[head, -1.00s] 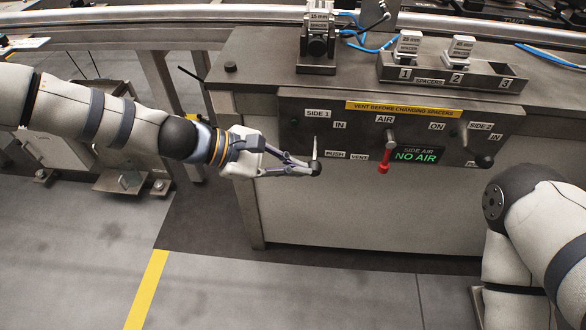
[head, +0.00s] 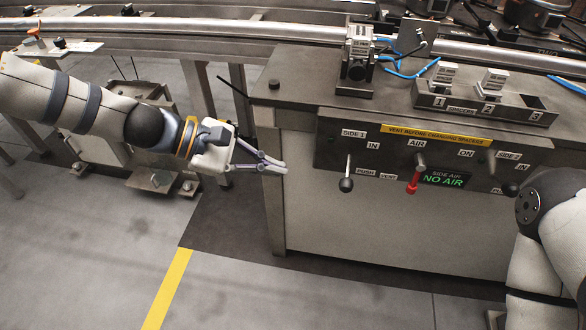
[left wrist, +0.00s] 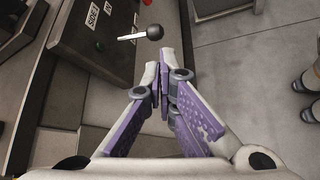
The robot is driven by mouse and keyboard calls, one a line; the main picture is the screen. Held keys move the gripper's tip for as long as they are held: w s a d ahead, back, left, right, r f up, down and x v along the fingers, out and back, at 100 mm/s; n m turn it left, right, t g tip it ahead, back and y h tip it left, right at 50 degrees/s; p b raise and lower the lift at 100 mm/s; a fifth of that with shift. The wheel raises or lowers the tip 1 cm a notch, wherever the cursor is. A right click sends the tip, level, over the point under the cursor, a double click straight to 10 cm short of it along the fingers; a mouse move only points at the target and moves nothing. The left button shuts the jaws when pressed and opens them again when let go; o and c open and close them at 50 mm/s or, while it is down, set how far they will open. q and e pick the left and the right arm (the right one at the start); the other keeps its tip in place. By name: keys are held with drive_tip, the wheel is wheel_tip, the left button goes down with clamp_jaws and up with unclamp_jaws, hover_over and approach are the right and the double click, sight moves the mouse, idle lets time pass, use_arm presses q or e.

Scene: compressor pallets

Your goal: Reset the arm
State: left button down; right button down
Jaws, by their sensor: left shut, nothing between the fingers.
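My left gripper (head: 284,168) is shut and empty in the head view, left of the control panel on the grey cabinet. In the left wrist view its purple-padded fingers (left wrist: 163,60) meet at the tips. The black-knobbed SIDE 1 lever (head: 347,184) hangs down on the panel, to the right of the fingertips and apart from them. The lever also shows in the left wrist view (left wrist: 152,33), beyond the fingertips. My right arm (head: 545,230) shows at the right edge of the head view, but its gripper is out of view.
The panel (head: 330,150) also carries a red AIR lever (head: 413,182) and a green NO AIR display (head: 444,179). A spacer tray (head: 460,115) with two blocks and a clamp-like fixture (head: 357,65) stand on the cabinet top. Open floor (head: 90,240) lies at the lower left.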

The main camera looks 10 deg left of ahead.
use_arm(q)
drive_tip(key=shift+s+a+r, duration=0.1)
drive_tip(key=shift+a+r, duration=0.1)
drive_tip(key=shift+a, duration=0.05)
